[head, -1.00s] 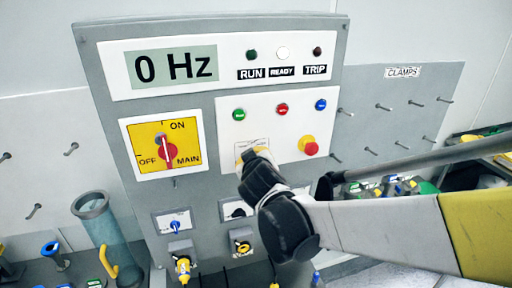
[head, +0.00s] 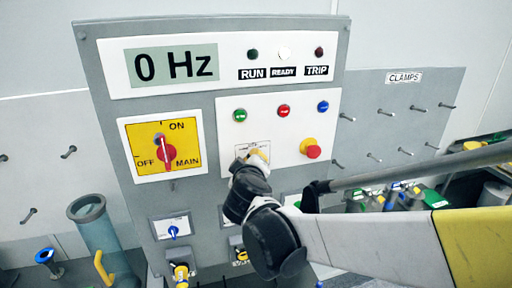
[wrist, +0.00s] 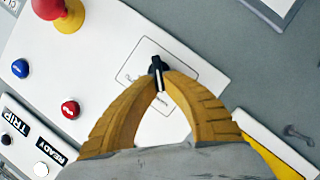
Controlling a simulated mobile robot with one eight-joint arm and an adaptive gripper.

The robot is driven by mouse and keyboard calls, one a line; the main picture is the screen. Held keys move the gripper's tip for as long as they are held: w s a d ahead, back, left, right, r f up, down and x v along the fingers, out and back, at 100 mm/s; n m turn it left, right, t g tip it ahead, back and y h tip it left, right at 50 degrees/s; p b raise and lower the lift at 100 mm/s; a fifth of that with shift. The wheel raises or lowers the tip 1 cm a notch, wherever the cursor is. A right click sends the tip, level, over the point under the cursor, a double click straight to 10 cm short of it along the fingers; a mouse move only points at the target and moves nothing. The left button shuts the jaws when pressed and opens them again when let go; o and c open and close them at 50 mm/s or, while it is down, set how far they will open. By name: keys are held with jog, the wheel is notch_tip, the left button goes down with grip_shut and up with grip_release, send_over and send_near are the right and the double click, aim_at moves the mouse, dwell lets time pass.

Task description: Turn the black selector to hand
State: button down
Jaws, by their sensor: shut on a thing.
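The black selector (wrist: 156,66) is a small knob with a white line, on a white plate with a thin printed outline. In the wrist view my gripper (wrist: 160,80) has its two yellow fingers closed together on the selector. In the head view my gripper (head: 258,155) is at the selector's plate, below the green and red buttons, and hides the knob. The printed position labels around the selector are too small and partly covered to read.
The panel carries a red and yellow emergency button (head: 310,147), a red MAIN switch (head: 166,153), green (head: 240,115), red (head: 284,111) and blue (head: 323,106) buttons, and a display (head: 172,67) reading 0 Hz. Clamp pegs are at the right.

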jog(key=c, duration=1.5)
grip_release()
jog(key=shift+w, duration=0.1)
jog(key=v, duration=1.2)
jog(key=shift+d, duration=0.1)
jog(key=s+d+f+m+g+h+b, duration=0.1)
jog(key=s+d+f+m+g+b, duration=0.15)
jog(key=d+f+b, duration=0.75)
jog(key=s+d+f+m+g+h+b, duration=0.1)
jog(key=s+d+f+m+g+b, duration=0.15)
jog(key=d+f+b, duration=0.75)
jog(key=s+d+f+m+g+y+b, duration=0.1)
jog(key=s+f+b, duration=0.3)
jog(key=f, duration=0.6)
jog(key=s+d+f+m+g+b, duration=0.1)
jog(key=s+f+m+g+b, duration=0.1)
jog(key=s+f+m+b, duration=0.2)
jog(key=s+f, duration=0.3)
jog(key=f, duration=0.3)
jog(key=shift+f+y, duration=0.4)
